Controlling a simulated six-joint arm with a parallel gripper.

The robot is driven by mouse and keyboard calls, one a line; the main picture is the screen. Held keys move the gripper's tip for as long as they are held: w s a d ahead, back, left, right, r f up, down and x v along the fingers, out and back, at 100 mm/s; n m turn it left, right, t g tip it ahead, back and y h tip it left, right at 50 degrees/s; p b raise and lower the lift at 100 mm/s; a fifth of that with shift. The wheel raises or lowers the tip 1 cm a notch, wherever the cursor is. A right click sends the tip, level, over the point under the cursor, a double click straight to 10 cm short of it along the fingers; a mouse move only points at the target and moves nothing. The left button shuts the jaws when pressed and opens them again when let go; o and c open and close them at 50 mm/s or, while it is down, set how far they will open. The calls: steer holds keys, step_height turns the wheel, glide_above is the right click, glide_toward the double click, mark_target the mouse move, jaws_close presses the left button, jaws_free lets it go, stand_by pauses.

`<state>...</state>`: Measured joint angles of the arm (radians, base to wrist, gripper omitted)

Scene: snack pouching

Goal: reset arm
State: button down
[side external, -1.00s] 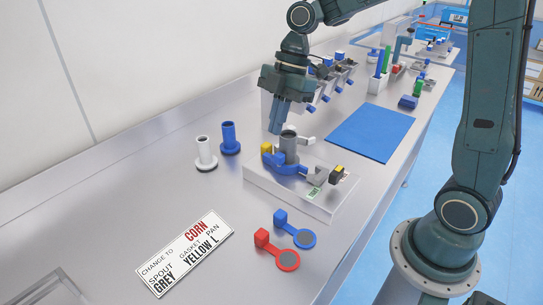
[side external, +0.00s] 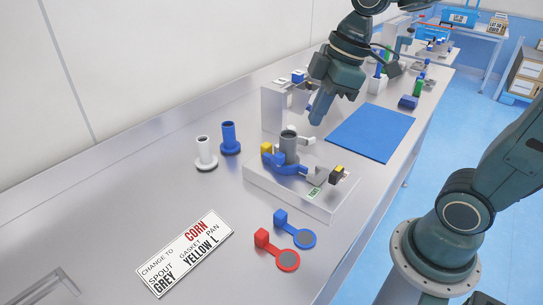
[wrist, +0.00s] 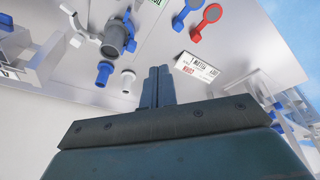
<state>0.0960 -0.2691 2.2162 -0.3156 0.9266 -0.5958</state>
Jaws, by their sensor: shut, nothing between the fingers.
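My gripper (side external: 318,108) is shut and empty. It hangs in the air above the bench, behind and to the right of the fixture in the side view. In the wrist view its shut fingers (wrist: 158,84) point away from the camera. The white fixture block (side external: 262,188) holds an upright grey spout (side external: 289,147), with a blue clamp part (side external: 287,166) around its lower part and a yellow piece (side external: 266,148) beside it. The grey spout also shows in the wrist view (wrist: 117,34).
White (side external: 205,153) and blue (side external: 229,138) spouts stand left of the fixture. Red (side external: 288,260) and blue (side external: 305,238) ring pieces and a sign (side external: 188,253) lie in front. A blue mat (side external: 372,133) and a grey stand (side external: 273,105) are behind. The left bench is clear.

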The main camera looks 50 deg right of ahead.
steer(key=s+d+m+t+h, duration=0.2)
steer(key=s+d+m, duration=0.1)
steer(key=s+m, duration=0.6)
steer(key=shift+s+t, duration=0.3)
steer(key=shift+s, duration=0.35)
steer(key=shift+w+r, duration=0.1)
steer(key=shift+w, duration=0.05)
